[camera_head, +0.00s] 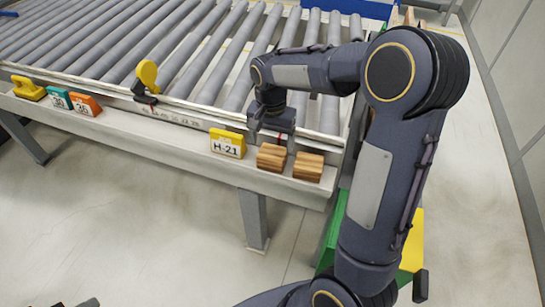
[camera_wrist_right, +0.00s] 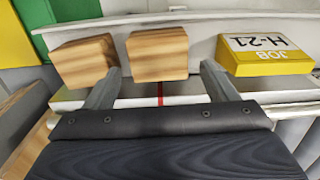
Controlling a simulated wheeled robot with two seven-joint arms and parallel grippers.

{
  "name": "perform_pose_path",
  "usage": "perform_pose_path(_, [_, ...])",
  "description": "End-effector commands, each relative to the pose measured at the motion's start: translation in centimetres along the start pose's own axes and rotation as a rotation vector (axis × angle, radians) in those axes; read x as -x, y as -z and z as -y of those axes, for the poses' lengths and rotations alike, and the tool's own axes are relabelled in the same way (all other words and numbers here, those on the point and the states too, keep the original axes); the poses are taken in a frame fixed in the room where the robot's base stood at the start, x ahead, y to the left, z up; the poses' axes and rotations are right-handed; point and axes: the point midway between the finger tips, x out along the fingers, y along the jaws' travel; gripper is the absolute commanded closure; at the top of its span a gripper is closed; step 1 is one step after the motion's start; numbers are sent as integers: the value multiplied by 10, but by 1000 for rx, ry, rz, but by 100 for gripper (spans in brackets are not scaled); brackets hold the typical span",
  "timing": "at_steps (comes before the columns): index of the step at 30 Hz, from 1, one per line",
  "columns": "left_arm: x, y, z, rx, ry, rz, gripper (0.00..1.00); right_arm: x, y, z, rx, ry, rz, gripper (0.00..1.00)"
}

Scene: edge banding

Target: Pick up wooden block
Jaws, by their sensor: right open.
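Two wooden blocks sit side by side on the ledge at the front of the roller conveyor. The left block (camera_head: 271,157) is beside the yellow H-21 sign, and the right block (camera_head: 308,167) is nearer the ledge's end. My right gripper (camera_head: 270,138) is open and empty just above and behind the left block. In the right wrist view, that same block (camera_wrist_right: 157,54) lies ahead of the gap between the open fingers (camera_wrist_right: 160,82). The other block (camera_wrist_right: 84,62) is outside the left-hand finger, close to it. A small dark part at the bottom left of the head view may be my left gripper.
The yellow H-21 sign (camera_head: 228,143) stands left of the blocks and close to the right-hand finger in the wrist view. Orange (camera_head: 86,105) and teal (camera_head: 60,98) signs and a yellow-handled tool (camera_head: 147,74) are farther left. Conveyor rollers (camera_head: 185,55) lie behind the ledge.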

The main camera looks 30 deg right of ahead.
Motion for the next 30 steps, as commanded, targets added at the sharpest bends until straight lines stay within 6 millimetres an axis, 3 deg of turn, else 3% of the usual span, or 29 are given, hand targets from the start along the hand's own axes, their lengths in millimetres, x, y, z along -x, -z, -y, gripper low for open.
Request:
perform_pose_path(11, [6, 3, -3, 0, 0, 0, 64, -51, 1, -3, 2, -2, 3, 21])
perform_pose_path(20, [6, 3, -3, 0, 0, 0, 64, -57, 1, -2, 2, 2, 1, 21])
perform_pose_path(28, [6, 3, -3, 0, 0, 0, 64, -57, 1, -2, 2, 2, 1, 55])
perform_pose_path(30, [6, 3, -3, 0, 0, 0, 64, -57, 1, -2, 2, 2, 0, 58])
